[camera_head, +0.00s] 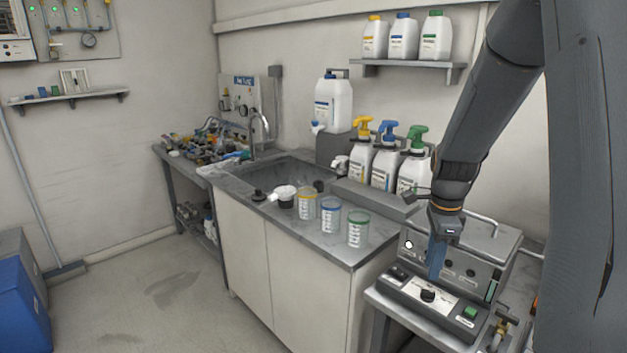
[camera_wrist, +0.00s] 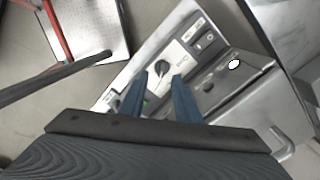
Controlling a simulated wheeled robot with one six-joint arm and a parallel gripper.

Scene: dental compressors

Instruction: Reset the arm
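My arm comes down from the upper right in the head view. My gripper (camera_head: 434,276) points down over the control panel (camera_head: 408,294) of a grey machine, in front of its black knob (camera_head: 428,295). In the wrist view my gripper (camera_wrist: 158,88) shows two blue fingers apart, with nothing held between them. The black knob (camera_wrist: 162,68) shows beyond the fingertips on the panel's light plate. I cannot tell whether the fingertips touch the panel.
The grey metal box (camera_head: 465,255) stands close behind my gripper. Pump bottles (camera_head: 385,165) stand behind. The floor (camera_head: 150,300) at left is mostly clear.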

